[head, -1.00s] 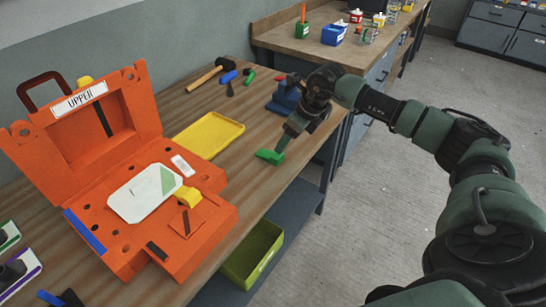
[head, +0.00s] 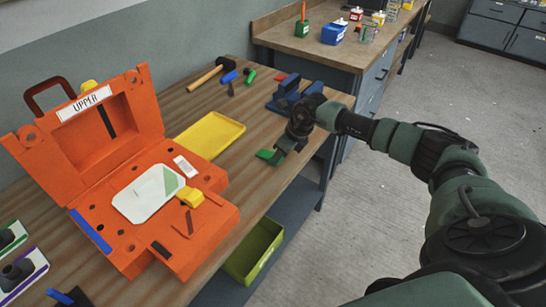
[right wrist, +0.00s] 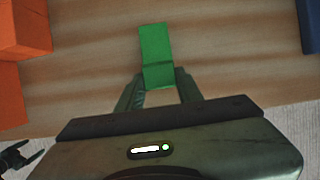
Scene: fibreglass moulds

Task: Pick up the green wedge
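The green wedge (head: 265,154) lies on the wooden bench near its front edge, right of the orange case. My right gripper (head: 281,156) is down at the wedge's right end in the head view and hides part of it. In the right wrist view, the wedge (right wrist: 156,48) extends away from the hand, and its near end sits between the two fingers (right wrist: 160,82). The fingers are close along both sides; whether they press on it cannot be told. The wedge appears to rest on the bench.
The open orange case (head: 208,213) stands left on the bench. A yellow tray (head: 210,134) lies behind the wedge, and a blue vise-like object (head: 285,98) stands behind the gripper. A hammer (head: 205,77) lies further back. A green bin (head: 252,250) is below the bench edge.

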